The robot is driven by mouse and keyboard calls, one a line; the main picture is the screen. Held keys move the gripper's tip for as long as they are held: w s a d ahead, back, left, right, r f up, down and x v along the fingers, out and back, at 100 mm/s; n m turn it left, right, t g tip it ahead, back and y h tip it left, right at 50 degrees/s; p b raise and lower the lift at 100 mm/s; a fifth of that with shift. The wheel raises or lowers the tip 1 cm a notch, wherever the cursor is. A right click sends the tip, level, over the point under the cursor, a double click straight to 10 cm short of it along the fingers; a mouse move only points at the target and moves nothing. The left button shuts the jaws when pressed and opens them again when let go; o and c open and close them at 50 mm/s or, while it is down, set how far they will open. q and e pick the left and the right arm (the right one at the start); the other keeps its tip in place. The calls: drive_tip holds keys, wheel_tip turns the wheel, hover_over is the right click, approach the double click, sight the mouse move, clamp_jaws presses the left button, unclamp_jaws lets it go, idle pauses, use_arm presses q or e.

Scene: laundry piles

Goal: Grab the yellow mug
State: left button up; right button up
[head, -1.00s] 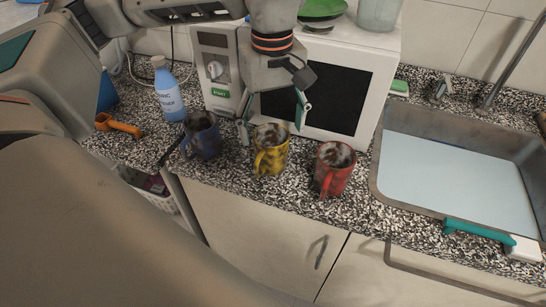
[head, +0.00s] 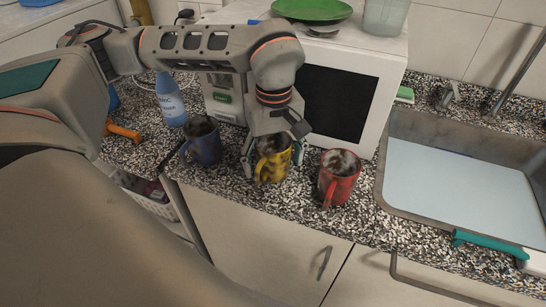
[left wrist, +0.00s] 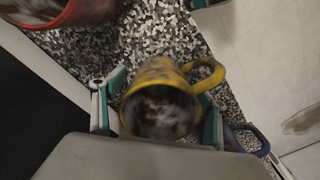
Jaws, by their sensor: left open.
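The yellow mug (head: 272,163) stands upright on the speckled counter, between a blue mug and a red mug. Its inside looks stained dark and whitish. My left gripper (head: 273,158) is lowered over it, open, with one finger on each side of the mug. In the left wrist view the yellow mug (left wrist: 160,105) sits between the two teal-padded fingers (left wrist: 160,112), its handle toward the upper right. I cannot tell whether the fingers touch it. My right gripper is not in view.
The blue mug (head: 203,142) is close on the left and the red mug (head: 338,178) close on the right. A microwave (head: 381,92) stands just behind, with a green plate (head: 312,8) on top. A blue bottle (head: 171,101) is at the left. The sink (head: 386,165) is at the right.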

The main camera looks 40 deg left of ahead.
use_arm(q)
drive_tip(key=shift+c, duration=0.4)
drive_tip(key=c, duration=1.4)
drive_tip(key=shift+o, duration=0.2)
drive_tip(key=shift+r, duration=0.1)
